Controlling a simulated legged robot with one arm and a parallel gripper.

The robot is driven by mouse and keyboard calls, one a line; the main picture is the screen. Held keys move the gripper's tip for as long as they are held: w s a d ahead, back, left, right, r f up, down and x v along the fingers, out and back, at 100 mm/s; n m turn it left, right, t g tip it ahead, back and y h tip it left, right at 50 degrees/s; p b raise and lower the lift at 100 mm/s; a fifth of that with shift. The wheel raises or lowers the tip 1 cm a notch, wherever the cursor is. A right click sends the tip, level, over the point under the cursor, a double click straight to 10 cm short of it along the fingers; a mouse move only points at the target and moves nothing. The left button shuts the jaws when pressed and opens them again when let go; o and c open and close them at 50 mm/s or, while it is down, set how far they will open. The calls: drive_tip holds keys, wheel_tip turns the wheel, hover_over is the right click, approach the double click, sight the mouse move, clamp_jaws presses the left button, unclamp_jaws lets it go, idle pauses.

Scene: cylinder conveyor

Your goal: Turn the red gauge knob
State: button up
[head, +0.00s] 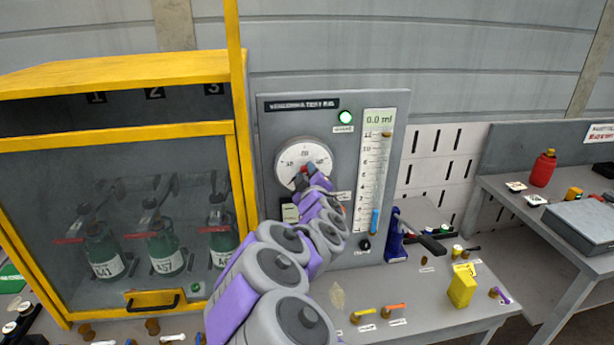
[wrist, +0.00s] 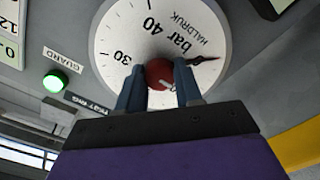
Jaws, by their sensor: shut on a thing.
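The red gauge knob (wrist: 160,75) sits at the centre of the round white dial (wrist: 125,40), which has black numbers and the word bar. In the wrist view the dial appears turned, and a dark red-tipped needle (wrist: 205,59) points to the right. My gripper (wrist: 159,88) has its two blue fingers on either side of the knob, shut on it. In the head view my gripper (head: 309,174) is at the dial (head: 296,156) on the grey test panel, and it mostly covers the knob.
A green lamp (head: 345,117) glows on the panel, beside a tall scale reading 0.0 ml (head: 379,119). A yellow-framed cabinet (head: 130,75) with green bottles stands close on the left. The bench (head: 430,313) holds a yellow block (head: 462,286) and small coloured parts.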

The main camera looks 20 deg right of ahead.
drive_tip(key=shift+f, duration=0.25)
drive_tip(key=o, duration=1)
drive_tip(key=shift+a+r, duration=0.15)
drive_tip(key=shift+r, duration=0.05)
drive_tip(key=shift+o, duration=0.2)
